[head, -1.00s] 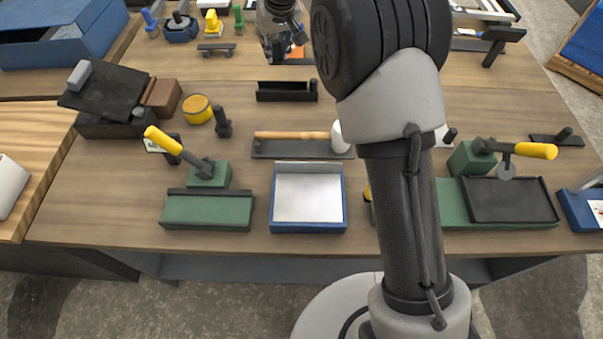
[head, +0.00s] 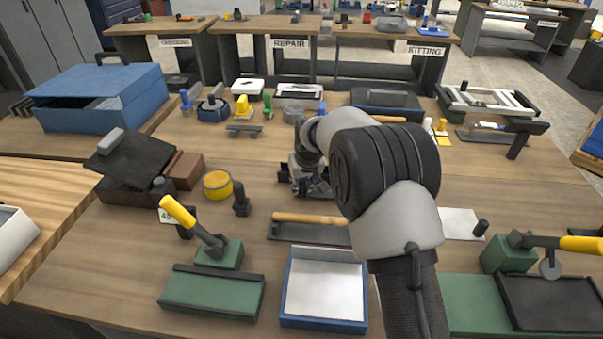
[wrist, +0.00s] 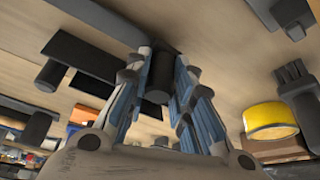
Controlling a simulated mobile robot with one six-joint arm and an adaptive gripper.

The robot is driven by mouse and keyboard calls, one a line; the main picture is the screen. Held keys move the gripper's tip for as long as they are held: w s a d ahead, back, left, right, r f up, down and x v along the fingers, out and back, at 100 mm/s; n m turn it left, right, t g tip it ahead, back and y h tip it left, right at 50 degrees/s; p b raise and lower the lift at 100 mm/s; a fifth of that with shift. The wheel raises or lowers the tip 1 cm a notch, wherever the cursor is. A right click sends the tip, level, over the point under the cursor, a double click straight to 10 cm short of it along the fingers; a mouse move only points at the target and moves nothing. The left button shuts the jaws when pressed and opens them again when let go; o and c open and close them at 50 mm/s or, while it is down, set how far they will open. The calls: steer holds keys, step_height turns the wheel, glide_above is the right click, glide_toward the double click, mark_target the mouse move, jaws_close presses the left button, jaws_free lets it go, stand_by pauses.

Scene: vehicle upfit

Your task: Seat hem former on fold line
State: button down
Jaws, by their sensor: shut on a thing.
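My gripper (head: 308,188) is low over the middle of the bench, at a dark bar-like piece (head: 284,174) that I take for the hem former. In the wrist view my gripper (wrist: 164,62) is shut on a dark cylindrical grip (wrist: 158,78), with a dark flat bar (wrist: 88,50) beside it against the wood. Whether the piece touches the bench is unclear. A pale sheet (head: 322,288) lies in a blue-rimmed tray (head: 322,322) in front. I cannot make out a fold line.
A wooden-handled tool (head: 309,218) lies between gripper and tray. A yellow tin (head: 217,185) and small dark post (head: 241,199) stand left. Green clamps with yellow handles stand at left (head: 218,254) and right (head: 508,252). A blue toolbox (head: 100,95) is at back left.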

steer(key=shift+f, duration=0.55)
steer(key=shift+f, duration=0.2)
steer(key=c, duration=1.4)
jaws_free()
steer(key=shift+b, duration=0.3)
steer(key=p+v, duration=0.5)
steer(key=v, duration=1.2)
steer(key=shift+s+r+p, duration=0.15)
steer(key=shift+r+p, duration=0.05)
steer(key=shift+p, duration=0.2)
